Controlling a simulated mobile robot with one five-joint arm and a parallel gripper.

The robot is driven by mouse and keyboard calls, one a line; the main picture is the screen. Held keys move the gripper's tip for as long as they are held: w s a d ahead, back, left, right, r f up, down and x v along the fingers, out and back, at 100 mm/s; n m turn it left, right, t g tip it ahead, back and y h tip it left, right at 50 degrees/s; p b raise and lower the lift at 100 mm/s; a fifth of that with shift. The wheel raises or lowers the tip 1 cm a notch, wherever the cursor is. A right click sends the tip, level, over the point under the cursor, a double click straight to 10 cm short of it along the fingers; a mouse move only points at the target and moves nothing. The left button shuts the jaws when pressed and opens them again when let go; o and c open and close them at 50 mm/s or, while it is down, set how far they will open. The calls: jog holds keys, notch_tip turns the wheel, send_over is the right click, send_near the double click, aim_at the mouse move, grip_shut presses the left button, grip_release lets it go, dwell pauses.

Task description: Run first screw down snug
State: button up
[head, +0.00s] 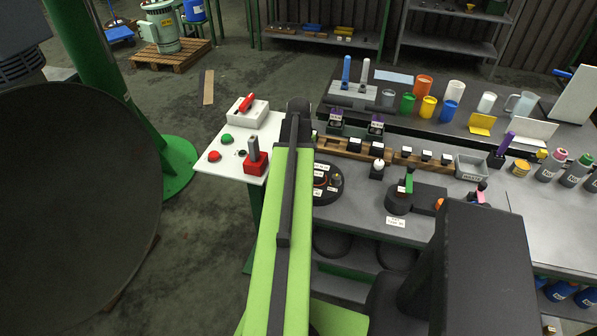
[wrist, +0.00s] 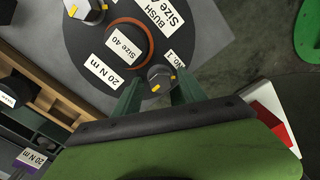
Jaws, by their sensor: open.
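A dark round disc (wrist: 85,45) carries white labels reading "20 N m", "Size 40", "BUSH Size" and "No.1", with an orange-brown ring (wrist: 148,28) around the Size 40 label. A grey screw head (wrist: 160,77) with yellow marks stands at the disc's edge by the No.1 label. In the head view the disc (head: 336,184) is partly behind my arm, which hides the gripper.
A white side table (head: 203,165) with a red block (head: 256,164) and buttons stands left of my arm. A wooden rack (head: 336,147) lies behind the disc. A dark fixture (head: 398,201) with a green lever stands to the right. Cups line the back bench.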

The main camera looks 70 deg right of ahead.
jog(key=shift+c, duration=0.4)
grip_shut()
jog(key=shift+m, duration=0.4)
jog(key=m, duration=1.8)
jog(key=shift+m, duration=0.4)
